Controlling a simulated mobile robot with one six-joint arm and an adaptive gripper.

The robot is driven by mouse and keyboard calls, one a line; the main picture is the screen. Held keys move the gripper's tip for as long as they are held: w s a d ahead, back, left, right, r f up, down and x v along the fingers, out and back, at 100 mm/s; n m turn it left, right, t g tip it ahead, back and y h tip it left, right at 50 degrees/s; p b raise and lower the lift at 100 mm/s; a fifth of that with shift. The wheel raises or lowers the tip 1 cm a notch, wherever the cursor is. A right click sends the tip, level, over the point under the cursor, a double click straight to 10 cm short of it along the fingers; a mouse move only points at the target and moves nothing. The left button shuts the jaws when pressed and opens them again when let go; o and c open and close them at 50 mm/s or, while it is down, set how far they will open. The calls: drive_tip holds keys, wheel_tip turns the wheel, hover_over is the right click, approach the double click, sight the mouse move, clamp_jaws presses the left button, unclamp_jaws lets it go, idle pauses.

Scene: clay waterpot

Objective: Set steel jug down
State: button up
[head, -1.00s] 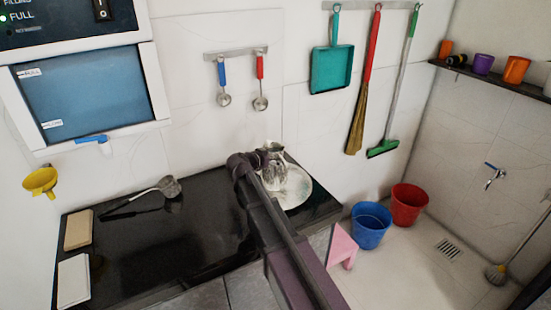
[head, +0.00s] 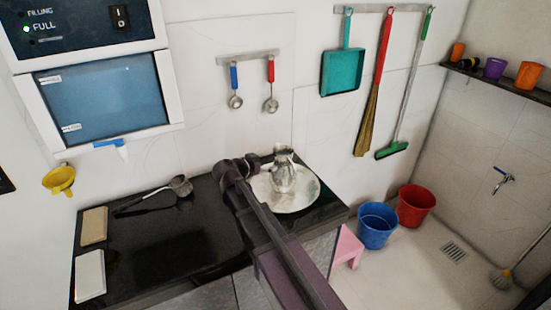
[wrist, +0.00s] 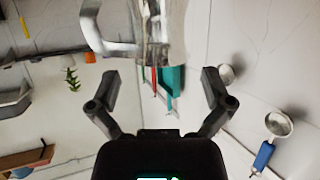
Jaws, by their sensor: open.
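The steel jug (head: 283,177) stands upright on a round, shiny steel plate (head: 305,200) at the right end of the black counter. My gripper is left of the jug in the head view, where its fingers are hard to make out. In the wrist view my gripper (wrist: 160,78) has its two dark fingers spread wide with nothing between them. The jug (wrist: 158,25) shows beyond the fingertips at the top, cut off by the frame edge, with its handle (wrist: 92,28) at the left. The jug appears apart from the fingers.
A ladle (head: 180,187) and two flat blocks (head: 94,226) lie on the counter's left. The middle of the black counter (head: 175,245) is clear. Blue (head: 374,228) and red (head: 415,206) buckets and a pink stool (head: 346,247) stand right of the counter.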

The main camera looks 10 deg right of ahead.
drive_tip(key=shift+v, duration=1)
drive_tip(key=s+d+f+n+g+y, duration=0.4)
drive_tip(key=s+d+f+g, duration=0.2)
drive_tip(key=s+d+f, duration=0.4)
drive_tip(key=s+a+f+n+g+y, duration=0.1)
drive_tip(key=s+n+g+y, duration=0.2)
drive_tip(key=s, duration=1)
drive_tip(key=n+y, duration=0.2)
drive_tip(key=y, duration=0.1)
drive_tip(key=shift+f+n, duration=0.3)
drive_tip(key=shift+r+p, duration=0.15)
drive_tip(key=shift+p, duration=0.2)
wheel_tip(320, 180, up, 4)
drive_tip(key=p, duration=0.3)
drive_tip(key=shift+p, duration=0.4)
